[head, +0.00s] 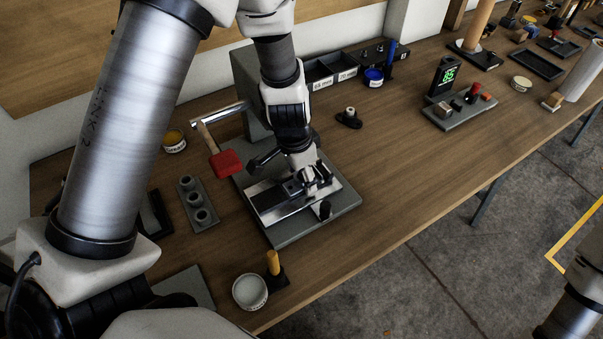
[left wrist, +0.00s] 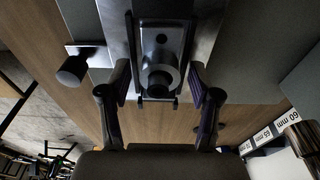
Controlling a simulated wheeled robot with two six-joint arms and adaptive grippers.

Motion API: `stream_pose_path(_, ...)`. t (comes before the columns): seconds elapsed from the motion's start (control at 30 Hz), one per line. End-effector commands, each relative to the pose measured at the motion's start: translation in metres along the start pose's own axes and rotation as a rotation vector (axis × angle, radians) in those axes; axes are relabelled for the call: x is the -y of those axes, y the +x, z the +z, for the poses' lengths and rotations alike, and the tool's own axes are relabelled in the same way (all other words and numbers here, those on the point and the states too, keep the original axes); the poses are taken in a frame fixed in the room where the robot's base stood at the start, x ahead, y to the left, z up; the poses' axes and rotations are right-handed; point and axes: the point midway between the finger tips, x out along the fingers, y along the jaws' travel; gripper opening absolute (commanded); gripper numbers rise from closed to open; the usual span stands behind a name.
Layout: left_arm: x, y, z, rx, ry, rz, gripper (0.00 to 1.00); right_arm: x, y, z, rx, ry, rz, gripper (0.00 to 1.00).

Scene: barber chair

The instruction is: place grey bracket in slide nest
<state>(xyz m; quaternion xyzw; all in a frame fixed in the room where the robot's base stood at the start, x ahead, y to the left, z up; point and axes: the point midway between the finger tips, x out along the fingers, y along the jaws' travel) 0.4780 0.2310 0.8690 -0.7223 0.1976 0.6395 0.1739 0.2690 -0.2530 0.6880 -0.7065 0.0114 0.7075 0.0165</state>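The slide nest (head: 291,199) is a dark and light metal fixture on a grey base plate (head: 330,217), with a black knob at its front. My left gripper (head: 312,178) points down over the nest's right end. In the left wrist view, its fingers (left wrist: 160,92) are open, one on each side of a dark grey part with a round boss (left wrist: 160,77), which looks like the grey bracket. Gaps show between the fingers and the boss. The part appears to lie in the nest, but I cannot tell whether it is fully seated. My right gripper is out of view.
A red-headed mallet (head: 224,160) is left of the nest, near a grey plate with several round sockets (head: 198,204). A white tub (head: 250,291) and a yellow peg (head: 273,263) stand at the front edge. A display fixture (head: 459,105) is to the right; the table between is mostly clear.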

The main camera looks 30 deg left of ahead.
Motion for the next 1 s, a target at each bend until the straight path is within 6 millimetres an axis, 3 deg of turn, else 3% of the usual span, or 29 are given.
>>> stream_pose_path(0.37, 0.000, -0.011, -0.001, -0.001, 0.000, 0.000, 0.66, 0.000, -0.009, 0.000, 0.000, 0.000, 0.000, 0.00)
stream_pose_path(0.6, 0.000, -0.069, -0.002, -0.005, 0.000, -0.002, 0.66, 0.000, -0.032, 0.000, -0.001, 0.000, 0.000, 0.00)
stream_pose_path(0.73, 0.001, -0.099, -0.002, -0.005, 0.000, -0.002, 0.66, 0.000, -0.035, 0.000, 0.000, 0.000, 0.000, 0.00)
stream_pose_path(0.9, 0.000, -0.121, -0.001, -0.002, 0.000, -0.001, 0.66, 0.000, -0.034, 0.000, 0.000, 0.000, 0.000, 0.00)
stream_pose_path(1.0, 0.000, -0.124, 0.000, 0.001, -0.001, 0.000, 0.66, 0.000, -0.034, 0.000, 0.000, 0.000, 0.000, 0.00)
